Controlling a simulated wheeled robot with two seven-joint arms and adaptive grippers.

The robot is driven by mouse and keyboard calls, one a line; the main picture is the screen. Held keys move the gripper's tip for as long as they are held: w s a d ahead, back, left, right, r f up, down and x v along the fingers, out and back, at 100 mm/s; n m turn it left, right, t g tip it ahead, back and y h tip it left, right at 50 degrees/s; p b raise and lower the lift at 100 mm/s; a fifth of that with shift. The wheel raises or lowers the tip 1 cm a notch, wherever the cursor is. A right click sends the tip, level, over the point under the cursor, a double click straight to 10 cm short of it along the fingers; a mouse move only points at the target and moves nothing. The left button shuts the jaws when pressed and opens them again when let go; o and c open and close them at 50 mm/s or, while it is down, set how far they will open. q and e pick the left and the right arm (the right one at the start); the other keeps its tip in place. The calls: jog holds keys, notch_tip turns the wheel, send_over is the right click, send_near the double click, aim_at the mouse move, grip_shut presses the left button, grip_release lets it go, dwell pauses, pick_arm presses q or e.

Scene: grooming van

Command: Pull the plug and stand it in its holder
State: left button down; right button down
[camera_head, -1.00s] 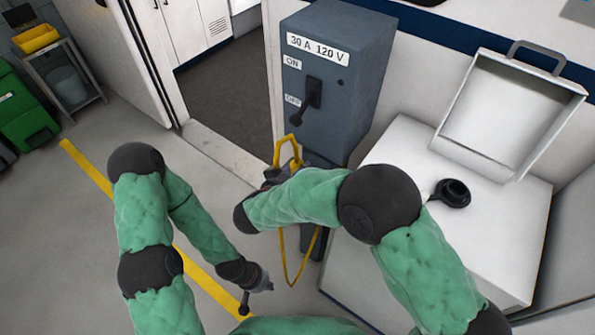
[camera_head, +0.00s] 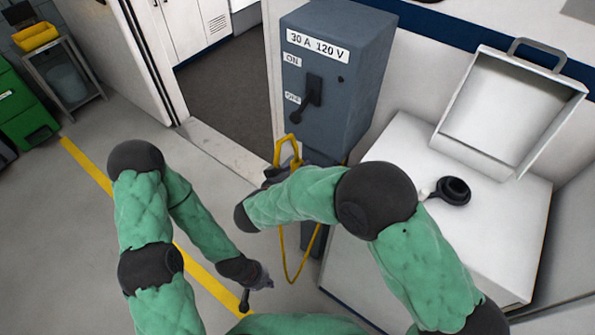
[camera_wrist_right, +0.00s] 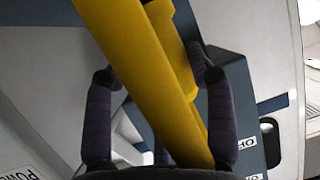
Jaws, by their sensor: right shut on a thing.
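A yellow plug handle (camera_head: 288,147) stands at the lower front of the grey power box (camera_head: 345,70). A yellow cable (camera_head: 284,262) hangs below it in a loop. My right gripper (camera_wrist_right: 160,95) is shut on the yellow handle, which runs between its two dark fingers in the wrist view. In the head view my right forearm and hand hide the plug's lower part, so I cannot tell whether it is seated. My left gripper (camera_head: 256,284) is low over the floor, apart from the plug; its fingers are too small to read. I cannot pick out the holder for certain.
The box's black lever (camera_head: 303,103) points down at OFF. A black round fitting (camera_head: 453,190) sits on the white cabinet (camera_head: 490,235) at right, before an open white lid (camera_head: 510,115).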

jog(key=shift+f, duration=0.2)
jog(key=shift+c, duration=1.7)
grip_release()
jog(key=v, duration=1.2)
